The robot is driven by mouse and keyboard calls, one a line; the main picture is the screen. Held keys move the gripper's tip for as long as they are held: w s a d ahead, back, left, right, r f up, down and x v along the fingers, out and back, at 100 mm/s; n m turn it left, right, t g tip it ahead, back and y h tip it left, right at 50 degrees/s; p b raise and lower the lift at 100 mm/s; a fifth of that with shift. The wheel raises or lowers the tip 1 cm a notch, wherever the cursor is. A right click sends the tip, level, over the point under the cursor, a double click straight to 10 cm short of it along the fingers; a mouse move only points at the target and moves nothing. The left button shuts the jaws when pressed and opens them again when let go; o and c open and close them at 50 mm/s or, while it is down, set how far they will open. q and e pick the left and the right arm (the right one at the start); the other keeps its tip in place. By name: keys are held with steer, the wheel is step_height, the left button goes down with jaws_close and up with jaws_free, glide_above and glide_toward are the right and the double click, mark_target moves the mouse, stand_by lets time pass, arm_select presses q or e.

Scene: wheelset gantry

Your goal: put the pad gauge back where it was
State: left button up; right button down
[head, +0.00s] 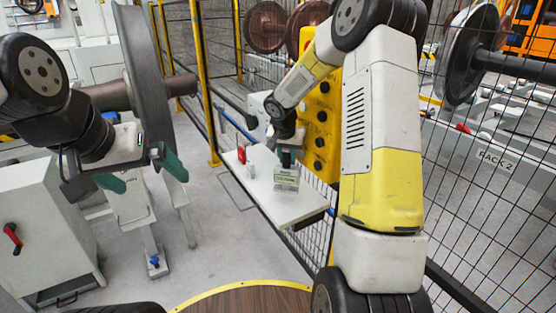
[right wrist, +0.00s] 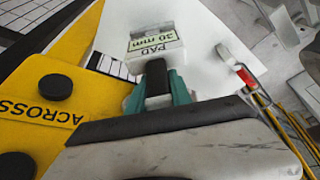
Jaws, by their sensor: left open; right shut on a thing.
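The pad gauge is a pale block (right wrist: 155,42) labelled "PAD 20 mm" with a dark grip; it also shows in the head view (head: 286,180). My right gripper (right wrist: 157,84) has its green fingers shut on the dark grip. In the head view the right gripper (head: 287,156) points down over the white shelf (head: 262,198), with the gauge at or just above the shelf's surface. I cannot tell whether its underside touches. My left gripper (head: 142,174) is open and empty, left of the shelf and apart from it.
A small red-and-white item (head: 242,157) stands on the shelf left of the gauge. A yellow panel (head: 321,130) with black knobs stands just behind, beside the mesh fence (head: 480,180). A wheelset (head: 145,60) is at upper left. The shelf's front part is clear.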

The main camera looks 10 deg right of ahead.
mark_target(287, 166)
steer(key=shift+w+f, duration=0.1)
steer(key=shift+f, duration=1.75)
steer(key=c, duration=1.2)
jaws_free()
steer(key=shift+o, duration=0.2)
steer(key=s+a+r+n, duration=0.1)
steer(key=s+r, duration=0.4)
steer(key=r, duration=0.3)
steer(key=s+r, duration=0.5)
steer(key=r, duration=0.4)
steer(key=s+a+r+n+t+y, duration=0.1)
steer(key=s+r+n+y, duration=0.1)
steer(key=s, duration=1)
steer(key=s+a+r+n+t+y, duration=0.1)
steer(key=s+r, duration=0.3)
steer(key=s, duration=0.8)
steer(key=shift+a+r+n+y, duration=0.25)
steer(key=shift+a+n+y, duration=0.4)
steer(key=shift+n, duration=0.15)
